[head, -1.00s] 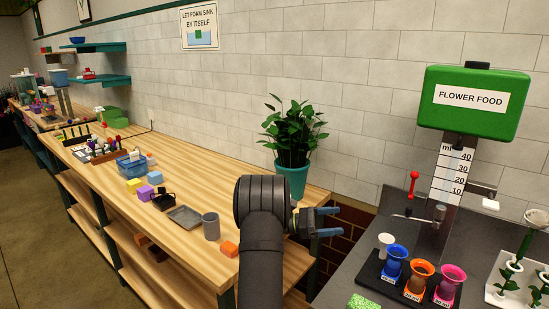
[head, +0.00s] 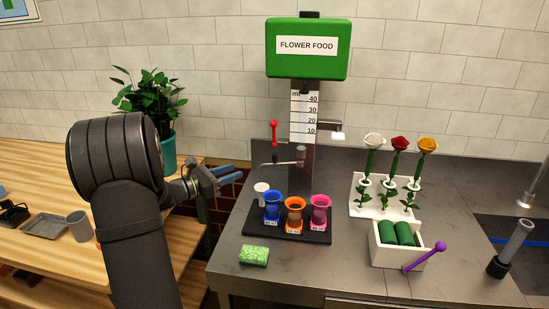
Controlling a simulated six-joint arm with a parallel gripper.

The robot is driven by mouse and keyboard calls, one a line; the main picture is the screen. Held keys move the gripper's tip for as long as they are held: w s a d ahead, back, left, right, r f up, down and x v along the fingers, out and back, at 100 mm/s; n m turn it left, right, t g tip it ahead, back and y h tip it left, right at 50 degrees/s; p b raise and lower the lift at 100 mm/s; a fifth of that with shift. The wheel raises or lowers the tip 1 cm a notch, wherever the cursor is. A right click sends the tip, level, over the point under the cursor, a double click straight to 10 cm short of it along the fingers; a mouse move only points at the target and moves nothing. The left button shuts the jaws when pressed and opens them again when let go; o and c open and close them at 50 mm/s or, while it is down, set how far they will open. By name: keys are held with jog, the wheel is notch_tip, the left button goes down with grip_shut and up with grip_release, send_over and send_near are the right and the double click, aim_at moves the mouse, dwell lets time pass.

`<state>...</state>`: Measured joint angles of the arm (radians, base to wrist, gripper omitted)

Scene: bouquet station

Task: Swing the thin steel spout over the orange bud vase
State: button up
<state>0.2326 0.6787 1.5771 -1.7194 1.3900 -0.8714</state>
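The thin steel spout (head: 279,162) juts left from a small steel body (head: 300,154) at the front of the dispenser column. Its tip is above the left side of the vase row, not above the orange vase. The orange bud vase (head: 295,208) stands in the middle of a black tray (head: 290,235), between a blue vase (head: 272,203) and a pink vase (head: 320,208). My gripper (head: 236,173) is left of the spout and apart from it. Its blue fingers look spread, with nothing between them.
A potted plant (head: 153,95) is behind my arm. A rose rack (head: 363,207) stands right.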

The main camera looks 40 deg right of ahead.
aim_at(275, 161)
jog(key=d, duration=1.6)
jog(key=shift+d, duration=0.3)
jog(key=shift+c, duration=0.3)
grip_shut()
